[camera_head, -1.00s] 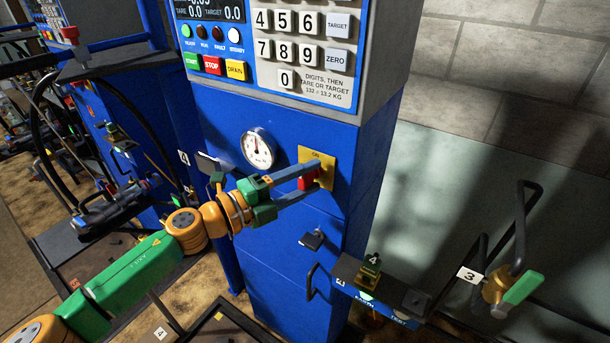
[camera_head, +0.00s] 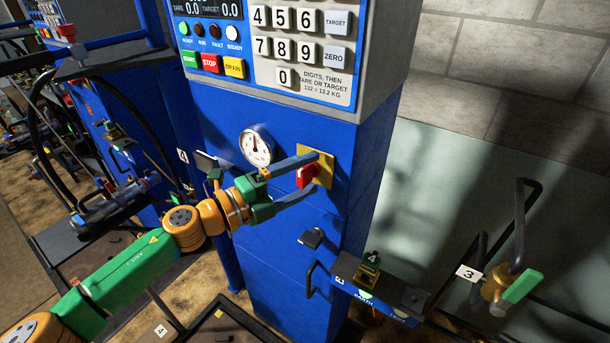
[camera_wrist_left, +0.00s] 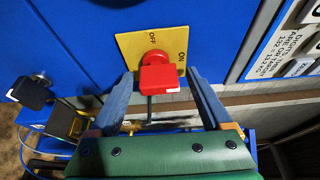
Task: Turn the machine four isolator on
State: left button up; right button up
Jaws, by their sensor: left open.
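The machine four isolator is a red knob (camera_head: 307,176) on a yellow plate (camera_head: 325,166), on the front of the blue column. In the left wrist view the red knob (camera_wrist_left: 158,76) is in front of the yellow plate (camera_wrist_left: 136,46), marked OFF at its upper middle and ON at its right. My left gripper (camera_head: 317,174) is open, with one finger on each side of the knob. In the left wrist view the fingers (camera_wrist_left: 159,74) show gaps to the knob. My right gripper is not in view.
A round gauge (camera_head: 257,145) and a keypad panel (camera_head: 305,45) are on the column left of and above the isolator. A black latch (camera_head: 312,238) is below.

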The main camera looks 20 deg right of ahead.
aim_at(298, 180)
pick_arm(q)
jog(key=b+v, duration=0.1)
jog(key=v, duration=0.5)
jog(key=shift+w+a+b, duration=0.1)
jog(key=shift+a+b, duration=0.05)
jog(key=shift+b, duration=0.2)
jog(key=shift+a, duration=0.3)
jog(key=shift+d, duration=0.15)
